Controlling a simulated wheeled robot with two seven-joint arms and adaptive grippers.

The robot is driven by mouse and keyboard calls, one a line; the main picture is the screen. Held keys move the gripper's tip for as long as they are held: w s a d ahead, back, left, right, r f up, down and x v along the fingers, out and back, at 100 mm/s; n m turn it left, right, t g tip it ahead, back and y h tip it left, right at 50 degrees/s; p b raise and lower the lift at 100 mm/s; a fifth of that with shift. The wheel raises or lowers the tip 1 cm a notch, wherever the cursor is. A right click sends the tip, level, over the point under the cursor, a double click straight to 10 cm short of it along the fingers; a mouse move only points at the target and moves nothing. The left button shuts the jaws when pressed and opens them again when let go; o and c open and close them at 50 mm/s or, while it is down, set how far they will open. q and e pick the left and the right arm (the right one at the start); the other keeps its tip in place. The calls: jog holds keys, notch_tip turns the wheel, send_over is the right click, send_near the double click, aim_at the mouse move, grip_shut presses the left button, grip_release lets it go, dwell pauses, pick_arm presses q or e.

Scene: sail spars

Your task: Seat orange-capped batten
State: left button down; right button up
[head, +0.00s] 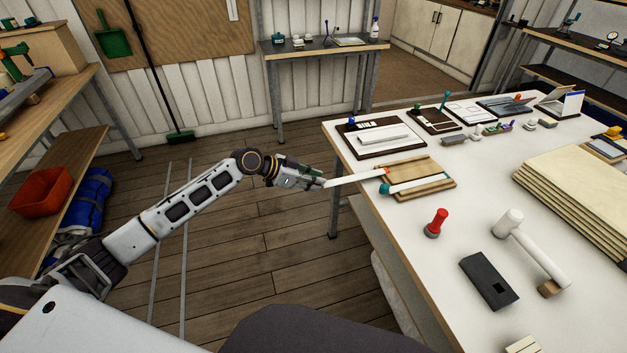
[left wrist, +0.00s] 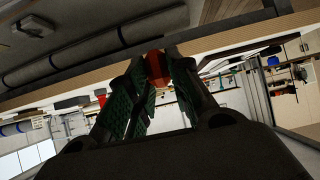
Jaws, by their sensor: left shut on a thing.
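My left gripper (head: 316,182) is shut on the white orange-capped batten (head: 352,178), which points right from the fingers. Its orange end (head: 385,171) is at the left side of the wooden tray (head: 433,167); I cannot tell whether it touches. A pale batten with a teal cap (head: 385,189) lies along the tray's near side. In the left wrist view, an orange-red piece (left wrist: 157,66) shows between the green-padded fingers of my left gripper (left wrist: 160,85). My right gripper is out of view.
The tray is on a white table (head: 400,235). A red-topped object (head: 436,222), a mallet (head: 530,245) and a dark block (head: 489,280) are nearer. A dark board (head: 350,149) lies behind the tray. Stacked pale panels (head: 580,200) fill the right. Bare table surrounds the red-topped object.

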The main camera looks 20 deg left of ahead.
pick_arm(q)
jog(key=shift+w+d, duration=0.1)
jog(key=shift+d, duration=0.05)
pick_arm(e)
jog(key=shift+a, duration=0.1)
pick_arm(q)
jog(key=shift+w+d, duration=0.3)
jog(key=shift+d, duration=0.2)
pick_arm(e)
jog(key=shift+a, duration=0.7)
pick_arm(q)
jog(key=shift+w, duration=0.1)
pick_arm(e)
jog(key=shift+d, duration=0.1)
pick_arm(q)
jog(key=shift+w+d, duration=0.35)
jog(key=shift+d, duration=0.2)
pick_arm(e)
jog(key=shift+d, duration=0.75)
pick_arm(q)
jog(key=shift+w+d, duration=0.15)
jog(key=shift+d, duration=0.15)
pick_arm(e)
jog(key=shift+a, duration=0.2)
pick_arm(q)
jog(key=shift+w+d, duration=0.15)
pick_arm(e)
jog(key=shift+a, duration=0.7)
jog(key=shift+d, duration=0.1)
